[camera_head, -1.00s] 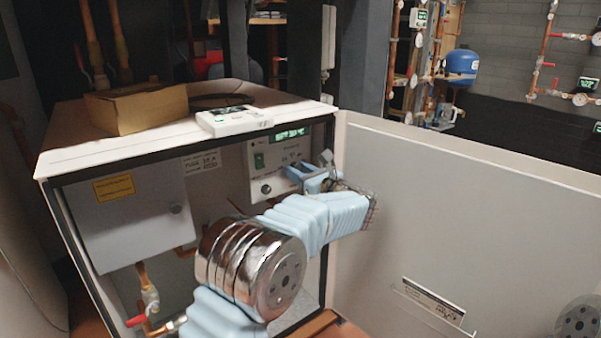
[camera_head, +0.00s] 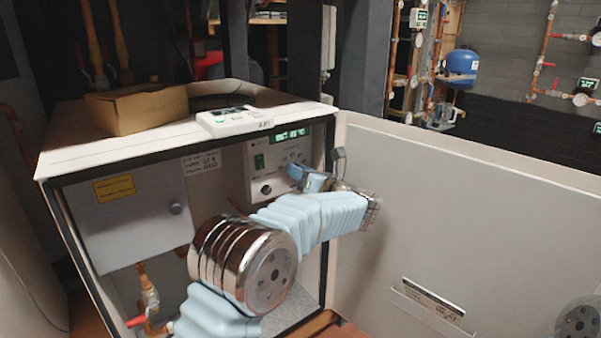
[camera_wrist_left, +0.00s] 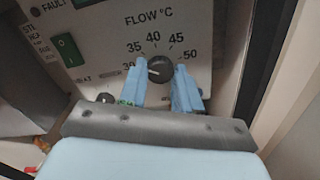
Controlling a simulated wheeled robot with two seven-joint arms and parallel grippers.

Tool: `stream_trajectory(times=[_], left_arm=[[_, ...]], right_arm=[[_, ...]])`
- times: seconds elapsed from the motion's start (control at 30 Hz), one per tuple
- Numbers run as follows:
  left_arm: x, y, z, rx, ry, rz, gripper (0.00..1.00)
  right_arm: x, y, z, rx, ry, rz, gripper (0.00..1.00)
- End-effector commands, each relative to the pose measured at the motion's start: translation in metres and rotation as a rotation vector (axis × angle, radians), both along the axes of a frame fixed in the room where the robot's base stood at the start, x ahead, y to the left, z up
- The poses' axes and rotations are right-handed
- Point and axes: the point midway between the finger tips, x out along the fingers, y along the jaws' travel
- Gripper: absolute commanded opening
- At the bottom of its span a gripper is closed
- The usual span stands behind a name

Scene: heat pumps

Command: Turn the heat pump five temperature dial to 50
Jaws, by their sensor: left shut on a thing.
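The black temperature dial (camera_wrist_left: 160,68) sits on the control panel below "FLOW °C", with marks from about 30 on the left through 35, 40 and 45 to 50 on the right. Its white mark appears to be on the left side, toward the low end. My left gripper (camera_wrist_left: 162,74) has its blue fingers on either side of the dial, shut on it. In the head view my left gripper (camera_head: 307,180) reaches the panel (camera_head: 258,180) inside the open heat pump cabinet; the fingers largely hide the dial there. My right gripper is not in view.
The open white door (camera_head: 430,220) stands right of my left arm. A green switch (camera_wrist_left: 67,49) is left of the dial. A cardboard box (camera_head: 135,108) and a white control unit (camera_head: 234,121) lie on the cabinet top. A grey inner box (camera_head: 130,225) fills the left.

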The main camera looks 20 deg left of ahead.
Motion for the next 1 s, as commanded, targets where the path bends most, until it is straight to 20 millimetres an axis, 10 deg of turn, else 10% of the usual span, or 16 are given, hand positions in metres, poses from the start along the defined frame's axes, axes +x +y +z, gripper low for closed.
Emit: stream_trajectory(times=[1.0], left_arm=[[0.0,-0.001,0.004,0.594,0.764,-0.003,0.02]], right_arm=[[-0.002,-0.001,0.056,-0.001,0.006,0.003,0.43]])
